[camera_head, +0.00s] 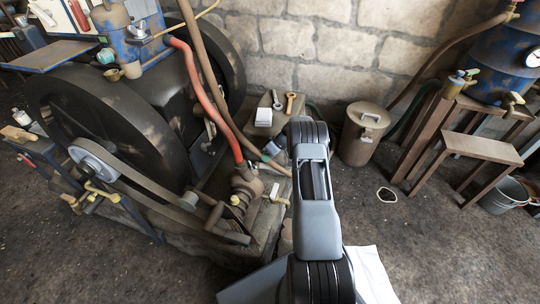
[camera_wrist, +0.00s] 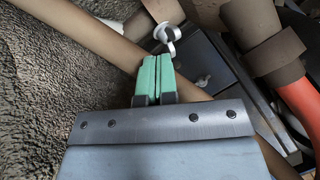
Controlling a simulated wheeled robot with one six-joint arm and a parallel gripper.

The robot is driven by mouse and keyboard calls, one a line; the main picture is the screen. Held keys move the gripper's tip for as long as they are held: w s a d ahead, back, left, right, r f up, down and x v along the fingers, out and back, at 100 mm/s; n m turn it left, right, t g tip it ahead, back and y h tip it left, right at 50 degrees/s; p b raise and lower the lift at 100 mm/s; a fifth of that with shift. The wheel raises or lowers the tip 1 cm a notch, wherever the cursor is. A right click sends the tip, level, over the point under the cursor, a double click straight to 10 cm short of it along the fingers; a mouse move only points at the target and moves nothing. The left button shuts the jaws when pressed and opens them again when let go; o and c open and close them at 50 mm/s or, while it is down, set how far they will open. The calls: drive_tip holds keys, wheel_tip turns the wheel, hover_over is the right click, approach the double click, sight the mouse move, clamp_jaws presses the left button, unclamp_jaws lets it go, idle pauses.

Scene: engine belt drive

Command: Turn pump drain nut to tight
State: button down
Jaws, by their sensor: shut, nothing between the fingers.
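My gripper (camera_head: 265,157) is shut and empty, with its green fingertips beside the lower end of the red hose in the head view. In the wrist view the shut green fingers (camera_wrist: 158,76) lie over a tan pipe (camera_wrist: 112,40). A pale, hook-shaped metal part (camera_wrist: 167,40) shows just beyond the tips. I cannot tell if the tips touch it or if it is the drain nut. The brown pump body (camera_head: 246,184) stands below my gripper in the head view. I cannot make out the drain nut there with certainty.
The red hose (camera_head: 196,82) runs down to the pump and shows at the right in the wrist view (camera_wrist: 299,96). A large flywheel (camera_head: 105,125) and belt stand to the left.

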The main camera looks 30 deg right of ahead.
sight(252, 165)
drive_tip(key=shift+b+x, duration=0.55)
drive_tip(key=shift+x, duration=1.9)
